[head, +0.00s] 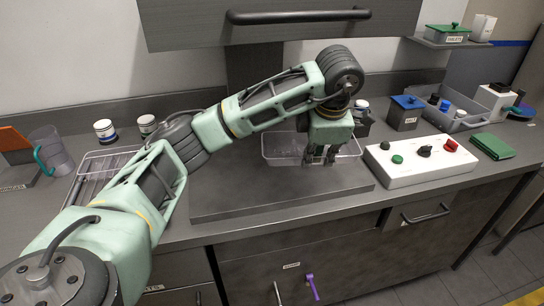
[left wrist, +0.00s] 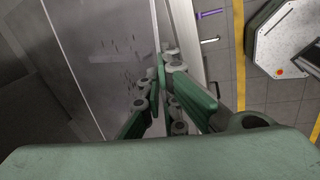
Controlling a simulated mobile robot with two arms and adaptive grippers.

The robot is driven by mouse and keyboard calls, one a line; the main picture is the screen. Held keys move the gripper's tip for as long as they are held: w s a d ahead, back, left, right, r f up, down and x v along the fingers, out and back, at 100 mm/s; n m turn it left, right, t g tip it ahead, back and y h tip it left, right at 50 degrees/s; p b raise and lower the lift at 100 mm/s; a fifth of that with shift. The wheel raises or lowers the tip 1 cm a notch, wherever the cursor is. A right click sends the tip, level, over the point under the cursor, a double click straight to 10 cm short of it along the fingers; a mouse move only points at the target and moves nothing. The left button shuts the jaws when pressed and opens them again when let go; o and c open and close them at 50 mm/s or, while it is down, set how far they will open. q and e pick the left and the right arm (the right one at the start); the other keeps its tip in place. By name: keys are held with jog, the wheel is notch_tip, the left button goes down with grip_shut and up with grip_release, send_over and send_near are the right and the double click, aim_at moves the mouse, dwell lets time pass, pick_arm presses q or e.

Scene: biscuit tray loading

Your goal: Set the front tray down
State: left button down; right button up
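The front tray (head: 282,158) is a clear, shallow, empty-looking tray over the grey slab in the middle of the counter in the head view. My left gripper (head: 320,161) points down at its near wall, with its fingers close together on either side of that wall. In the left wrist view my left gripper (left wrist: 163,75) closes on a thin upright edge, with the grey surface to the left and the floor to the right. I cannot tell whether the tray's underside touches the slab. My right gripper is not in view.
The grey slab (head: 225,206) has bare room in front of the tray. A white control box (head: 420,172) with knobs stands close on the right. A wire rack (head: 92,170) and a clear jug (head: 50,150) are on the left. A dark cabinet (head: 280,24) hangs above.

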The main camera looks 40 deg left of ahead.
aim_at(284, 146)
pick_arm(q)
jog(key=shift+w+a+r+n, duration=0.15)
jog(key=shift+w+r+n, duration=0.15)
jog(key=shift+n, duration=0.4)
jog(key=shift+w+a+n, duration=0.1)
jog(key=shift+a+n, duration=0.1)
jog(key=shift+n, duration=0.1)
jog(key=a+f, duration=0.2)
jog(key=a, duration=0.1)
jog(key=w+a+f+p, duration=0.1)
jog(key=a+f, duration=0.1)
jog(key=a, duration=0.2)
jog(key=w+a+f+p, duration=0.1)
jog(key=a+f, duration=0.1)
jog(key=a, duration=0.1)
jog(key=shift+a+f, duration=0.15)
jog(key=shift+a, duration=0.25)
jog(key=shift+a+f, duration=0.15)
jog(key=shift+a, duration=0.1)
notch_tip(284, 146, down, 4)
jog(key=shift+f+p, duration=0.1)
jog(key=shift+p, duration=0.75)
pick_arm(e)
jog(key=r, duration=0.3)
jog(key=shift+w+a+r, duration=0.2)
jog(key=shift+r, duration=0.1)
